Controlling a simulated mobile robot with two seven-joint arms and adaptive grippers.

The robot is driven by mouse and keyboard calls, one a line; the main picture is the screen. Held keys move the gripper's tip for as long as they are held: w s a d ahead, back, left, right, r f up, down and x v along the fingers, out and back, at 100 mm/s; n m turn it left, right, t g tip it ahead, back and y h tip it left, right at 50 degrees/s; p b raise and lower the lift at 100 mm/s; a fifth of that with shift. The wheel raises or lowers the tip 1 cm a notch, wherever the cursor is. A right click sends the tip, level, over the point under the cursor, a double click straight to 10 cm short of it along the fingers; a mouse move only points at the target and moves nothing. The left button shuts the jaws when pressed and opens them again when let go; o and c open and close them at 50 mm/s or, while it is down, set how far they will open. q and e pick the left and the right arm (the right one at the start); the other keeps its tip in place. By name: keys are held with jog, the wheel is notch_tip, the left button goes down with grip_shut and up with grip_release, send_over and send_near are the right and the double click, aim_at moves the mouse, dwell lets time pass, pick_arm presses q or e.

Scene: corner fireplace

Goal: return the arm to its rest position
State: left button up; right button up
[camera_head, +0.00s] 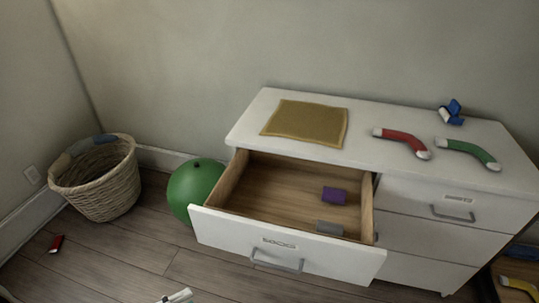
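What my grippers hold, if anything, is out of sight. A white dresser (430,235) stands against the wall with its top left drawer (290,243) pulled open. In the drawer lie a purple block (334,195) and a grey block (329,228).
On the dresser top lie a mustard cloth (306,122), red (402,142) and green (468,153) bent pieces, and a blue item (451,112). A wicker basket (103,190), green ball (192,187) and small red item (57,243) are on the floor. A yellow piece (519,286) lies lower right.

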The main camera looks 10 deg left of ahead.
pick_arm(q)
jog(key=w+d+f+n+g+y+p, duration=0.1)
jog(key=d+f+n+y+p, duration=0.1)
jog(key=n, duration=0.7)
jog(key=w+d+f+n+g+y+p, duration=0.1)
jog(key=d+f+n+y, duration=0.2)
jog(key=d+n+y, duration=0.2)
jog(key=d+n, duration=0.2)
jog(key=n, duration=0.2)
jog(key=shift+n+y+p, duration=0.3)
jog(key=shift+p, duration=0.1)
pick_arm(e)
jog(key=shift+s+a+r, duration=0.1)
jog(key=shift+a+r, duration=0.05)
jog(key=shift+r, duration=0.4)
jog(key=shift+s+a+r, duration=0.1)
jog(key=shift+r, duration=0.45)
pick_arm(q)
jog(key=shift+w+d, duration=0.1)
pick_arm(e)
jog(key=shift+w+r, duration=0.15)
jog(key=shift+r, duration=0.15)
